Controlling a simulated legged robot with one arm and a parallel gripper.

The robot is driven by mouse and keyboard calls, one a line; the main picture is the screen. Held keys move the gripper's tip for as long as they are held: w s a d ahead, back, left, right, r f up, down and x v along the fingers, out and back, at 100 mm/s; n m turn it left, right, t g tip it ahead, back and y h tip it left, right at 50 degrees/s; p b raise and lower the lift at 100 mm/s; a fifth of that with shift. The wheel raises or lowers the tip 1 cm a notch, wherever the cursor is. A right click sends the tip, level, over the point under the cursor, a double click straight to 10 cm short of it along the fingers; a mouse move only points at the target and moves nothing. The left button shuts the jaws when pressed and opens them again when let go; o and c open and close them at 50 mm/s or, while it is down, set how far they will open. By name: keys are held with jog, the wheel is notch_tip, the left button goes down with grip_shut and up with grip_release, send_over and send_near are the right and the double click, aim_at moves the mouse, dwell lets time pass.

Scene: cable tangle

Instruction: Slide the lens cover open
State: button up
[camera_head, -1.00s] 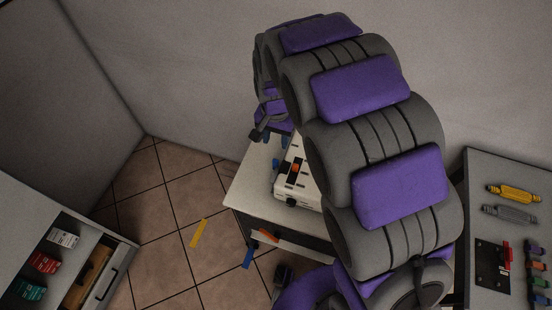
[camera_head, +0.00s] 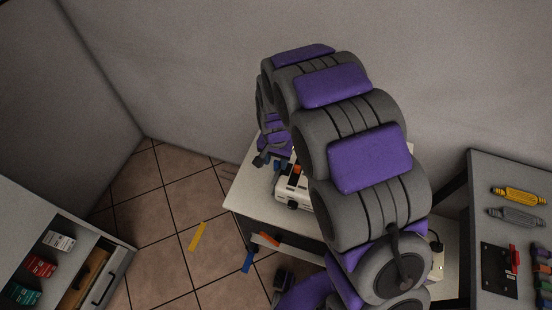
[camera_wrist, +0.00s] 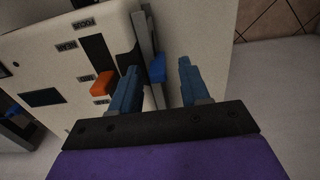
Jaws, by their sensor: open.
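A white box-like device (camera_head: 291,201) stands on the white table, partly hidden by my arm. In the wrist view the device (camera_wrist: 58,28) has dark slots, small labels and an orange tab (camera_wrist: 103,84) in one slot. A grey rail (camera_wrist: 145,42) runs along its side, with a blue tab (camera_wrist: 157,69) on it. I cannot tell for certain which part is the lens cover. My gripper (camera_wrist: 159,66) is open, its blue fingers on either side of the blue tab in the picture. The left finger overlaps the device's edge; contact cannot be told.
The white table (camera_head: 247,188) has an orange piece (camera_head: 265,239) and a blue piece (camera_head: 248,261) at its front. A yellow strip (camera_head: 198,236) lies on the floor. A grey bench with tools (camera_head: 519,195) stands right, an open drawer unit (camera_head: 118,258) left.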

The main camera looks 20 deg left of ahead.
jog(key=shift+d, duration=0.1)
grip_shut()
dwell(0.4)
jog(key=w+p, duration=0.2)
jog(key=w, duration=0.7)
jog(key=shift+w+d+r+p, duration=0.15)
jog(key=shift+w+d+p, duration=0.1)
jog(key=shift+p, duration=0.1)
grip_release()
